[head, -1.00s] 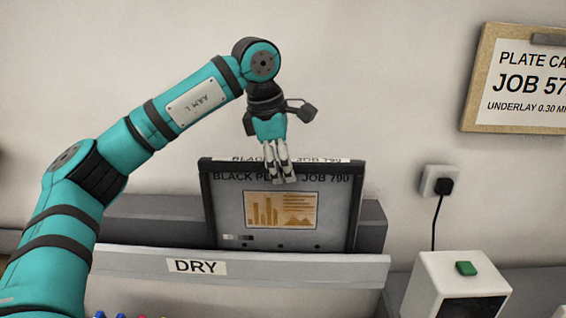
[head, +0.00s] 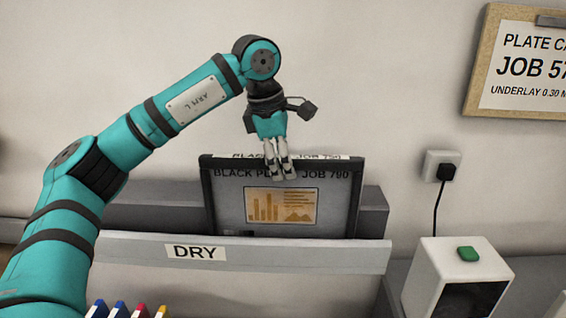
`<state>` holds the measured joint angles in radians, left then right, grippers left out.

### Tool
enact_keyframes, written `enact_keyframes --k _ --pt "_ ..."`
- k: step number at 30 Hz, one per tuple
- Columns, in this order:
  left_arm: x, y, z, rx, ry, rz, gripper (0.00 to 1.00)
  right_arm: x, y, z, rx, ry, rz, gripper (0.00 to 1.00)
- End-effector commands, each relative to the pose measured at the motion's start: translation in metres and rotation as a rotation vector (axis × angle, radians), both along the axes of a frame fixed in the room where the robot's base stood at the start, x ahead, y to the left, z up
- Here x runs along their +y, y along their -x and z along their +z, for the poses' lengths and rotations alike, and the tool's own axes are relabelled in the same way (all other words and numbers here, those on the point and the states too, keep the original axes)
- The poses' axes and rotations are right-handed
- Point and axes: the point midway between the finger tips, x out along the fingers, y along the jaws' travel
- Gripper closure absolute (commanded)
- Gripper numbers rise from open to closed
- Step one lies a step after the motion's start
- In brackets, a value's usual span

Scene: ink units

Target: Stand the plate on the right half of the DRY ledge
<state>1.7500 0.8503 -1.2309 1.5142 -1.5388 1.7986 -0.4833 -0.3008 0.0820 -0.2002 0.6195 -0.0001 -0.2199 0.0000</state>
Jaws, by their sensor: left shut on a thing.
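The plate (head: 225,205) is a grey panel with a dark frame, an orange picture and lettering reading BLACK and JOB 790. My left gripper (head: 281,175) is shut on its top edge, and the fingers cover part of the lettering. The plate is upright, behind the front lip of the DRY ledge (head: 300,257) and over its right part, right of the DRY label (head: 196,252). The lip hides the plate's lower edge, so I cannot tell whether it touches the ledge floor. My right gripper is not in view.
A white box with a green button (head: 468,254) stands right of the ledge. A plugged-in socket (head: 441,166) and a framed job board (head: 520,60) are on the wall. Several coloured-topped items (head: 120,309) stand below the ledge at left.

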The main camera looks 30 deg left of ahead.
Motion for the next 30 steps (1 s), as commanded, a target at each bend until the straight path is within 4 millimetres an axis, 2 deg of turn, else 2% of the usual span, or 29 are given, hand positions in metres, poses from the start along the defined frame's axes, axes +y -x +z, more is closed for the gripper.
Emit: enact_keyframes --k 11,12,18,26,30 --pt "0.0 0.0 -0.003 0.0 0.001 0.0 1.0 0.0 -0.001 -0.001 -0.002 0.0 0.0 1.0" --pt "0.0 0.0 -0.003 0.0 0.001 0.0 0.77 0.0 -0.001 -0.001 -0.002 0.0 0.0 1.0" --pt "0.0 0.0 -0.003 0.0 0.0 0.0 0.52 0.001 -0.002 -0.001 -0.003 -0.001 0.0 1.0" --pt "0.0 0.0 -0.003 0.001 -0.001 0.0 0.52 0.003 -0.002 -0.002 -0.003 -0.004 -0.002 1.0" --pt "0.001 0.002 0.008 -0.002 0.0 0.0 0.52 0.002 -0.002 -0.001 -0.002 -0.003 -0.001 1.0"
